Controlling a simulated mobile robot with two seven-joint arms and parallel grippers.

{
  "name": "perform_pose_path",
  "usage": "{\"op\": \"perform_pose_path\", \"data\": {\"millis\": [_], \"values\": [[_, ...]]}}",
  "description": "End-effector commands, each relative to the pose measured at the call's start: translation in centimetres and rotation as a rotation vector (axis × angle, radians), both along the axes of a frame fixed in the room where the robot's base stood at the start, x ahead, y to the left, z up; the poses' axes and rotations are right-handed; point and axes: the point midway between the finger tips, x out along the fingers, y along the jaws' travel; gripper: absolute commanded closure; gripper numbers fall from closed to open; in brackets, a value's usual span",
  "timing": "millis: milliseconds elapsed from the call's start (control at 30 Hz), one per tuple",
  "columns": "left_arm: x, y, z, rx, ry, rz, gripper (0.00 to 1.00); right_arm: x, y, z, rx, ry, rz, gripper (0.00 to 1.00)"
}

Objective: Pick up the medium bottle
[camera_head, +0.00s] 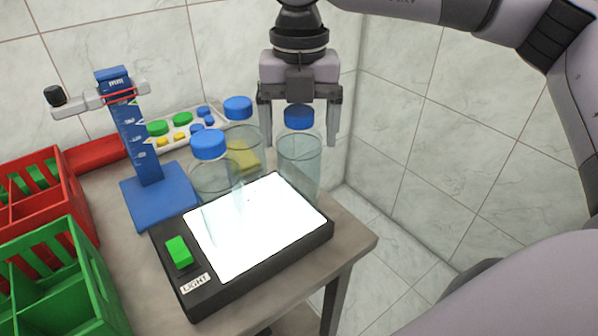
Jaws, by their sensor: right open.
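Three clear bottles with blue caps stand on the table behind the light box: a right bottle (300,160), a back bottle (240,137) and a front-left bottle (211,178). They look close in size, so I cannot tell for certain which is the medium one. My right gripper (299,138) comes down from above, open. Its fingers are on either side of the right bottle's blue cap (299,117), with a visible gap on each side. The bottle stands upright. My left gripper is not in view.
A black light box (257,282) with a lit white panel and a green button (179,252) fills the table's front. A blue measuring stand (160,200) is at left, beside red (82,215) and green (104,285) crates. A white tray (163,145) holds several caps. Tiled walls are close behind.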

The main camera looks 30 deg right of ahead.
Motion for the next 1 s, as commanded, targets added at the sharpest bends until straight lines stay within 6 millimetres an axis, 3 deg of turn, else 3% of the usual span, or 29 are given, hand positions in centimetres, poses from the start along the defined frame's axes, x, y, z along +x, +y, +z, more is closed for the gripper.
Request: {"op": "perform_pose_path", "data": {"millis": [233,500,800,1000], "values": [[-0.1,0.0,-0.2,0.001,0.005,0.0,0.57,0.0,0.0,-0.2,0.0,0.0,0.0,0.16],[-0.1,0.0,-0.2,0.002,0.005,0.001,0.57,0.0,0.0,-0.2,0.001,0.0,0.0,1.0],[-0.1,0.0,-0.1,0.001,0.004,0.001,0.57,0.1,0.0,0.3,0.002,-0.005,0.0,1.0],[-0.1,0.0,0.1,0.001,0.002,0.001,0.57,0.1,0.1,3.3,0.004,-0.008,0.0,1.0]]}}
